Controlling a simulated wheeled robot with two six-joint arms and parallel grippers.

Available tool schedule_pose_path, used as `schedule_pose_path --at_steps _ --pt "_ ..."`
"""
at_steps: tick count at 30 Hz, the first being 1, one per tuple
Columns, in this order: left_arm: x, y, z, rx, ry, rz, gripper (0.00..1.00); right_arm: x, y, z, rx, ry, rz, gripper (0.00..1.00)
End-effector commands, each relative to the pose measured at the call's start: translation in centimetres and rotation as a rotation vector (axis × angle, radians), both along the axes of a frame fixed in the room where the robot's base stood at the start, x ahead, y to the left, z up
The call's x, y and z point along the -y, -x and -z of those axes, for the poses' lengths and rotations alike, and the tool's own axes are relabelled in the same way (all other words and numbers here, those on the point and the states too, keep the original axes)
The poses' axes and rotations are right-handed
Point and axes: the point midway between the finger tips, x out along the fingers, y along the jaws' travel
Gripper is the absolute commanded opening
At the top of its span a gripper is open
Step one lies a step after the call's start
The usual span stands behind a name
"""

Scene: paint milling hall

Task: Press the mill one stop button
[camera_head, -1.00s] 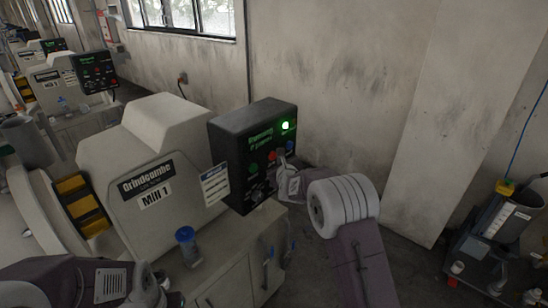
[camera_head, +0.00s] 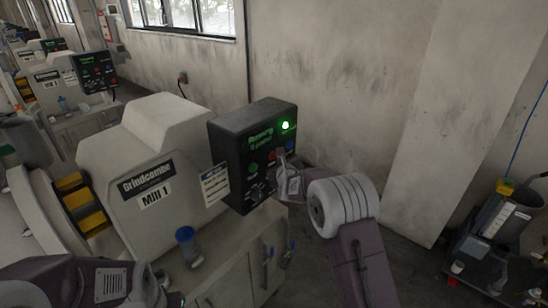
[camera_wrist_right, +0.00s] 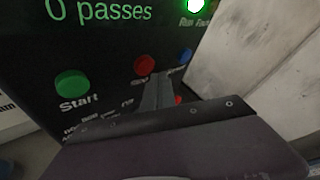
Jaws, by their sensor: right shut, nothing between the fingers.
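The mill one control panel (camera_head: 233,144) is a black box beside the beige housing marked Mill 1 (camera_head: 150,180). In the right wrist view its red button (camera_wrist_right: 145,65), with a partly covered label, sits between the green Start button (camera_wrist_right: 72,83) and a blue button (camera_wrist_right: 187,58). Another red spot (camera_wrist_right: 178,99) shows beside the fingers. My right gripper (camera_head: 281,156) is shut and empty at the panel face. Its fingertips (camera_wrist_right: 159,78) appear just below and right of the red button; contact cannot be told. Of my left arm, only links show at the lower left.
A green lamp (camera_head: 285,126) is lit on the panel, and its screen reads 0 passes. A blue-lidded jar (camera_head: 188,247) stands on the cabinet (camera_head: 232,277) in front. A wall (camera_head: 330,80) is close behind the panel. A cart with containers (camera_head: 503,225) stands at the far right.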

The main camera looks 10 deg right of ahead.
Motion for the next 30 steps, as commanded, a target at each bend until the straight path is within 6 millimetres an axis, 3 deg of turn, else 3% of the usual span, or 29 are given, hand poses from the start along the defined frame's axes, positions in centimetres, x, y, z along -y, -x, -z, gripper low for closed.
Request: schedule_pose_path --at_steps 30 --pt "0.0 0.0 0.32 0.0 0.0 0.0 0.36 -0.53 -0.66 -0.01 0.0 0.0 0.0 0.0"
